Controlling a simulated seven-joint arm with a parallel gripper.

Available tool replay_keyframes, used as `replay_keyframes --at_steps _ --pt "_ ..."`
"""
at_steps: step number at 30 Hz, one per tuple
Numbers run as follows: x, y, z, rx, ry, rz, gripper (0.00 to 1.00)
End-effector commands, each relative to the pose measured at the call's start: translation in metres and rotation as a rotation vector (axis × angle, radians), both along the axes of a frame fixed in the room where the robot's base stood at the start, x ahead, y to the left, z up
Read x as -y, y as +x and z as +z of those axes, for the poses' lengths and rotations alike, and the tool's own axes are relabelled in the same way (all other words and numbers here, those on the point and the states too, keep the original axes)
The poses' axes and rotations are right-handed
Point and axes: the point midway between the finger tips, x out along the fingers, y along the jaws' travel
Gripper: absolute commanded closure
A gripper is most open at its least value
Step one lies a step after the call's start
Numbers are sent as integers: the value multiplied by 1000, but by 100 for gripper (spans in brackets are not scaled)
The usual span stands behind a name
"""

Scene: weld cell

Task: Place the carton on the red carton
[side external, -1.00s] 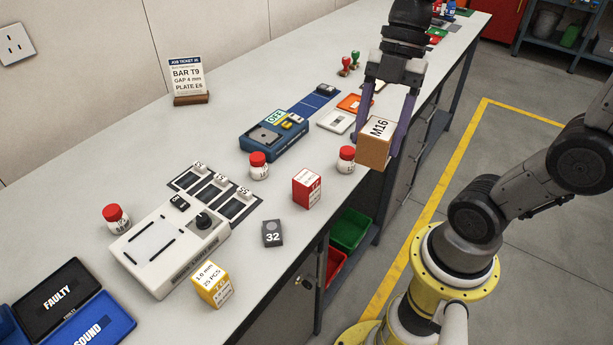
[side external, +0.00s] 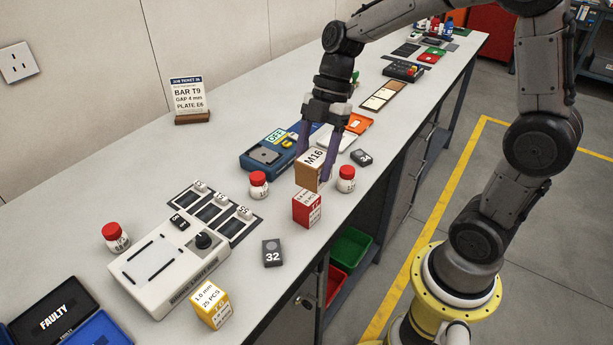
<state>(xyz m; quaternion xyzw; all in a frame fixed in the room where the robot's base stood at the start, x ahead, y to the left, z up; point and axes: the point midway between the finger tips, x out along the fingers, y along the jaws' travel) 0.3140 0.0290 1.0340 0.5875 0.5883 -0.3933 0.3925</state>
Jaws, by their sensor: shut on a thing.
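The carton (side external: 308,174) is a brown box with a white top marked M16. My gripper (side external: 317,165) is shut on it, one purple finger on each side. The red carton (side external: 307,208) stands on the bench, red with a white printed label and top. The held carton is just behind and above the red carton in the picture, and its lower front edge overlaps the red carton's top edge. I cannot tell whether the two touch.
Red-capped jars stand close by, one to the left (side external: 258,185) and one to the right (side external: 346,179). A dark block marked 32 (side external: 272,253) and a yellow carton (side external: 211,304) lie nearer. A blue device (side external: 268,153) stands behind.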

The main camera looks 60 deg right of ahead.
Motion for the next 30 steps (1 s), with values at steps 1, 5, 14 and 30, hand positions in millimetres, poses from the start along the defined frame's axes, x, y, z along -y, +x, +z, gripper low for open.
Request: replay_keyframes --at_steps 1,5,14,30 --pt "-1 4 -3 1 1 1 100" --pt "-1 9 -9 3 1 0 100" --pt "-1 16 -44 2 1 -1 100" --pt "-1 16 -52 1 0 1 27"
